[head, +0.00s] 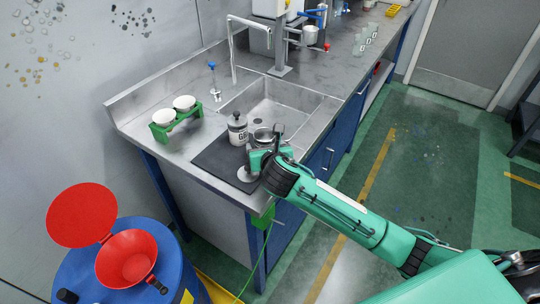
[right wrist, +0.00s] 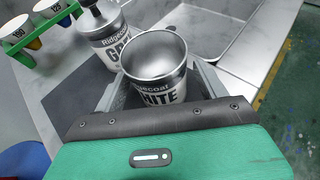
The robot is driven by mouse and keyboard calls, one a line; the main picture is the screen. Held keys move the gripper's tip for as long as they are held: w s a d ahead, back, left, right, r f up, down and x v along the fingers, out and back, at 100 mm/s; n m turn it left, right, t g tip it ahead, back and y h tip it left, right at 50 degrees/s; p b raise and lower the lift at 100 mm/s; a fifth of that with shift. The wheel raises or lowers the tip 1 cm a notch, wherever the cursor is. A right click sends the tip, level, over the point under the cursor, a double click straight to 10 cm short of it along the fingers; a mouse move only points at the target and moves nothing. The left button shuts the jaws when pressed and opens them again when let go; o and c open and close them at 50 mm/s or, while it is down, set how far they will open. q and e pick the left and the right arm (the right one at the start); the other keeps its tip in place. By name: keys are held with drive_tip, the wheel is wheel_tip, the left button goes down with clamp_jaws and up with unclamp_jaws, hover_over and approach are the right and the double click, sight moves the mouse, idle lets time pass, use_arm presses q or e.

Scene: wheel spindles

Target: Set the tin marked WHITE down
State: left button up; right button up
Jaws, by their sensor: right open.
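My right gripper (right wrist: 158,100) is open, with a finger on each side of the tin. In the head view, the tin's round top (head: 263,134) shows just beyond my right gripper (head: 264,152), at the dark mat (head: 215,153) by the sink. The tin looks upright; its base is hidden, so its contact with the mat does not show. My left gripper is not in view.
A tin marked with G (head: 238,130), with a dark top, stands on the mat close beside the WHITE tin. A green rack (head: 175,122) with white cups stands to the left. The sink (head: 270,103) lies behind. A blue drum (head: 115,270) with a red funnel stands at lower left.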

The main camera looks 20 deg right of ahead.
drive_tip(key=v, duration=0.9)
drive_tip(key=shift+s+r, duration=0.15)
drive_tip(key=shift+s, duration=0.2)
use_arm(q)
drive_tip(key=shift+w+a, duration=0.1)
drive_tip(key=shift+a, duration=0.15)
